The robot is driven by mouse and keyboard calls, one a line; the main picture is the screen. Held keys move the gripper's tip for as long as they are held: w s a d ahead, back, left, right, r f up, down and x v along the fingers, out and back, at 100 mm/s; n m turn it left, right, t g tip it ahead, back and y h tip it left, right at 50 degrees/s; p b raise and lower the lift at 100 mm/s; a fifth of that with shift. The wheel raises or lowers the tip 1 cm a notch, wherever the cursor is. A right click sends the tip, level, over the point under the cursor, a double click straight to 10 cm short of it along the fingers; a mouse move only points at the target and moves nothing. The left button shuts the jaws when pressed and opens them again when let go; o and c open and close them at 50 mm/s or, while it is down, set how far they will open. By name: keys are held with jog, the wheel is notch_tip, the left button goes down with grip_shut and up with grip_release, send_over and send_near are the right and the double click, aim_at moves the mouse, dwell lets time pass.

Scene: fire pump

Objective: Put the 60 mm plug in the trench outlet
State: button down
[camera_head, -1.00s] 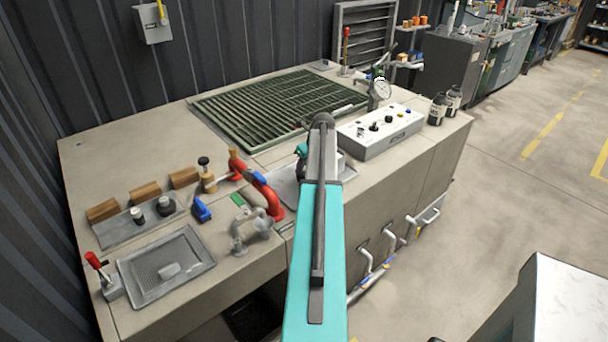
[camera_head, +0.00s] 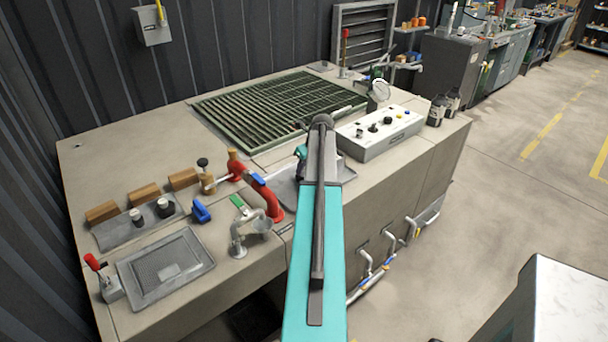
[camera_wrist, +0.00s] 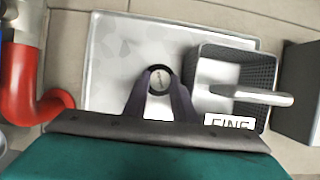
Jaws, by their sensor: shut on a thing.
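My gripper (camera_wrist: 160,92) is shut on a small round plug (camera_wrist: 160,79) with a dark rim and a pale face. It is above a light grey tray (camera_wrist: 112,60), and I cannot read the plug's size. Two dark-topped plugs (camera_head: 137,217) (camera_head: 163,207) stand on a grey plate on the left of the bench. I cannot pick out the trench outlet for certain. A green grating (camera_head: 280,105) covers the sunken area at the back.
A mesh basket (camera_wrist: 205,70) marked FINE, with a pale handle, sits at the tray's right. A red pipe (camera_wrist: 20,85) rises at the left. The head view also shows a control box (camera_head: 380,132), wooden blocks (camera_head: 143,194) and a shallow grey pan (camera_head: 135,282).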

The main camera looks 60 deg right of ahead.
jog(key=shift+r, duration=0.15)
jog(key=shift+r+b, duration=0.8)
jog(key=shift+r, duration=0.75)
jog(key=s+a+r+b, duration=0.1)
jog(key=s+a+b, duration=0.2)
jog(key=s+a, duration=0.6)
jog(key=s, duration=0.3)
jog(key=shift+s+a+r+b, duration=0.3)
jog(key=shift+a+b, duration=0.05)
jog(key=shift+a, duration=0.05)
